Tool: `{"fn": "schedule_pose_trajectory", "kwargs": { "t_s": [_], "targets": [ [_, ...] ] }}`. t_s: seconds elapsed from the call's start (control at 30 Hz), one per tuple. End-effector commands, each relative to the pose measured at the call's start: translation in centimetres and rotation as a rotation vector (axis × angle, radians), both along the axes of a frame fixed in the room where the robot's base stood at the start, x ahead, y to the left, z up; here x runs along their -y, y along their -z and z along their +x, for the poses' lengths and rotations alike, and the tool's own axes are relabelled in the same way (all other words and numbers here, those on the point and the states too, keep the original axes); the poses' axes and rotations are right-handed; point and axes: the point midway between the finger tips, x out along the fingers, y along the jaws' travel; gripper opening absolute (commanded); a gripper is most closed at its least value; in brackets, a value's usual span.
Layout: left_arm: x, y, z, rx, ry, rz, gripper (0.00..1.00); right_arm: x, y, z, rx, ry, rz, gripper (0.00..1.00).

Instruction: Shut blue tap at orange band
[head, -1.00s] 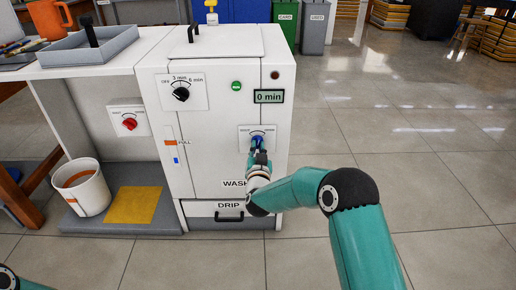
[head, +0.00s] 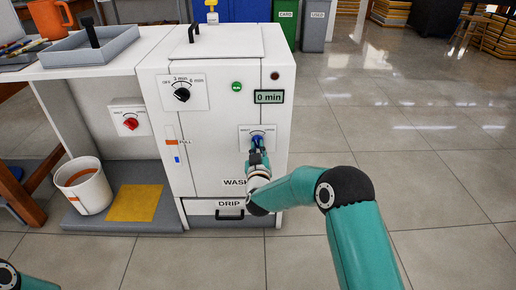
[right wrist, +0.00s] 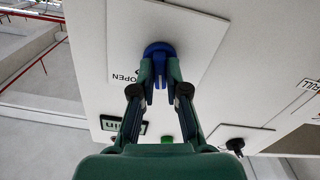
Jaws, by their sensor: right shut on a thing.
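The blue tap (head: 257,138) is on a small white plate low on the right of the white washer's front. In the right wrist view the tap (right wrist: 159,52) shows as a round blue base with a narrow handle, and the word OPEN is beside it. My right gripper (head: 258,151) is shut on the handle; its fingertips (right wrist: 160,82) are on both sides of it. An orange band (head: 171,142) marked FULL is on the gauge strip left of the tap. A short blue mark (head: 177,159) sits below the band, apart from it. My left gripper is out of view.
The washer (head: 215,120) has a black dial (head: 182,95), a lit green lamp (head: 237,87) and a display (head: 269,97) reading 0 min. A red knob (head: 131,123) and a white bucket (head: 84,186) are at left. The floor at right is clear.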

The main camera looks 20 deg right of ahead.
Motion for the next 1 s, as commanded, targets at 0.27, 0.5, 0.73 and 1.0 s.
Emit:
{"fn": "schedule_pose_trajectory", "kwargs": {
  "t_s": [0.27,0.5,0.73,1.0],
  "targets": [
    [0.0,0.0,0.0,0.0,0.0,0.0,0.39,-0.1,0.1,0.0,-0.001,-0.002,0.001,0.17],
    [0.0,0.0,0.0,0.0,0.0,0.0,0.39,-0.1,0.0,0.0,-0.001,-0.001,0.001,0.39],
    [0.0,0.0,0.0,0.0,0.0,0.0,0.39,-0.1,0.0,-0.1,0.0,-0.001,0.002,0.39],
    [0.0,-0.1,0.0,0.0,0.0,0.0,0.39,-0.8,0.0,-2.5,-0.002,-0.002,0.002,0.39]
  ]
}}
